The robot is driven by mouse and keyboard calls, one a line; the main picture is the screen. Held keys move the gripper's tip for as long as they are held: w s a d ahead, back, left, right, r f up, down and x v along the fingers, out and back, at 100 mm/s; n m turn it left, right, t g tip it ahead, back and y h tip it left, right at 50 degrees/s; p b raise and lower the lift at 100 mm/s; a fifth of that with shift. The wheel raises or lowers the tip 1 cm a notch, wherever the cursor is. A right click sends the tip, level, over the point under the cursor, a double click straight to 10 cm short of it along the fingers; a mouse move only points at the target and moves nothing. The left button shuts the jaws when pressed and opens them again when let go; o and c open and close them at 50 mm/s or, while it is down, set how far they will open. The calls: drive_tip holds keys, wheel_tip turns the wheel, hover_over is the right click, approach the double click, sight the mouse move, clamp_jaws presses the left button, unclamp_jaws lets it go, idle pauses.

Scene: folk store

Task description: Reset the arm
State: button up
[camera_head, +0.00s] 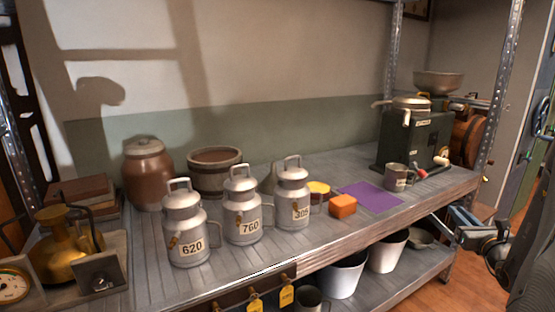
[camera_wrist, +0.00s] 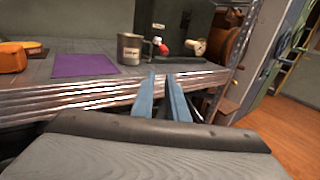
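My gripper (camera_head: 452,224) has blue fingers and is beyond the right part of the shelf's front edge. In the wrist view the two fingers (camera_wrist: 161,76) point toward the shelf, with a narrow gap between them and nothing held. The fingertips are in front of the shelf edge, just below and right of a metal mug (camera_wrist: 130,49). My arm shows at the right edge of the head view.
The metal shelf (camera_head: 330,240) holds three numbered cans (camera_head: 185,225), an orange block (camera_head: 343,206), a purple mat (camera_head: 372,197), and a dark grinder machine (camera_head: 410,140). White buckets (camera_head: 342,276) stand on the lower shelf. Open wooden floor (camera_wrist: 285,135) lies right.

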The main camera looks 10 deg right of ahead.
drive_tip(key=s+a+r+n+g+y+p, duration=0.15)
drive_tip(key=a+n+g+y, duration=0.4)
drive_tip(key=a, duration=1.15)
drive_tip(key=a+r+n+g+y+p, duration=0.3)
drive_tip(key=a+n+y, duration=0.5)
drive_tip(key=a, duration=1)
drive_tip(key=s+a+r+n+g+h+p, duration=0.25)
drive_tip(key=s+a+n+g, duration=0.55)
drive_tip(key=s+a+n, duration=0.6)
drive_tip(key=s+d+r+n+h+p, duration=0.1)
drive_tip(key=s+d+n+h+p, duration=0.1)
drive_tip(key=s+n, duration=0.3)
drive_tip(key=s+d+r+n+g+h+p, duration=0.1)
drive_tip(key=s+d+r+n+h+p, duration=0.1)
drive_tip(key=s+n+h, duration=0.3)
drive_tip(key=shift+s+r+h+p, duration=0.3)
drive_tip(key=shift+s+p, duration=0.1)
drive_tip(key=shift+s, duration=0.25)
